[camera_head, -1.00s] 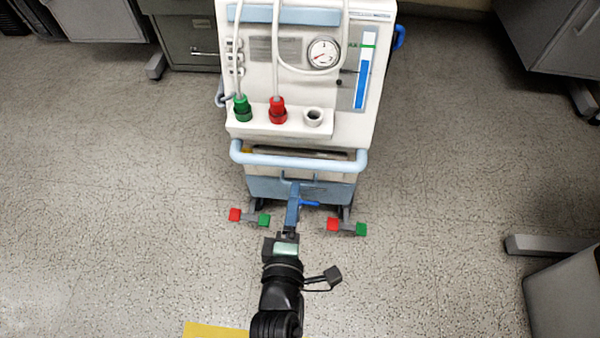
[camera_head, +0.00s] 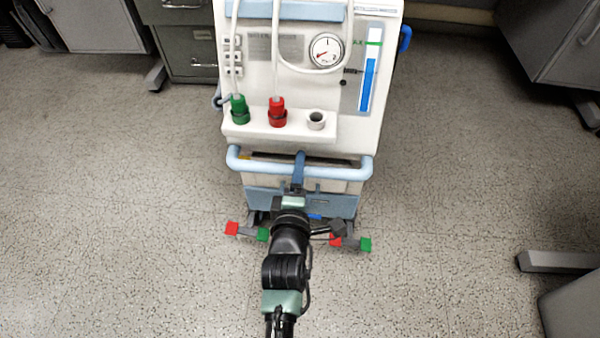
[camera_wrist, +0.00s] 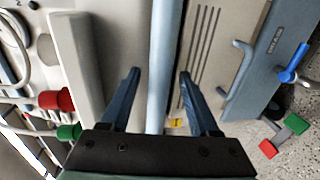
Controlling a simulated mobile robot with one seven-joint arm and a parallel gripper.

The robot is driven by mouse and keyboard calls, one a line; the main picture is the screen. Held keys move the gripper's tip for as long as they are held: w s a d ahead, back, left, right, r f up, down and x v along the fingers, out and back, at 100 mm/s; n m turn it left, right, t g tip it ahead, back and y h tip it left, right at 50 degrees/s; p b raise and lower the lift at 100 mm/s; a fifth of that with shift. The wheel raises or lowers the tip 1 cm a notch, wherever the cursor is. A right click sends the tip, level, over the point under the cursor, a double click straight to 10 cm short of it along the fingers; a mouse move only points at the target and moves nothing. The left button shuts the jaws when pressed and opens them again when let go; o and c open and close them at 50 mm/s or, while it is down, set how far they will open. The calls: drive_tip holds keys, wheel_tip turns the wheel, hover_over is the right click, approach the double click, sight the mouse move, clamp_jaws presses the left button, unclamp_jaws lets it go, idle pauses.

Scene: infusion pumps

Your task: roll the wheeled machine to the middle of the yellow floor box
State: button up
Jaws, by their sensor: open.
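The wheeled machine (camera_head: 352,138), white with a gauge, a blue level strip and red and green plugs, stands upright on the floor. Its pale blue handle bar (camera_head: 340,170) runs across the front. My gripper (camera_head: 299,158) is at the middle of this bar. In the wrist view, the bar (camera_wrist: 165,40) passes between the two open blue fingers of my gripper (camera_wrist: 158,74), with a gap visible on each side. Red and green pedals (camera_head: 232,229) show at the machine's feet. The yellow floor box is out of view.
Grey cabinets (camera_head: 180,45) stand behind the machine on the left. Another cabinet (camera_head: 550,40) is at the upper right, and a grey base leg (camera_head: 560,262) is at the lower right. The floor (camera_head: 110,210) left of the machine is clear.

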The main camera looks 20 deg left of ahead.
drive_tip(key=shift+w+a, duration=0.1)
drive_tip(key=shift+w, duration=0.2)
clamp_jaws()
drive_tip(key=shift+f, duration=0.1)
idle(1.2)
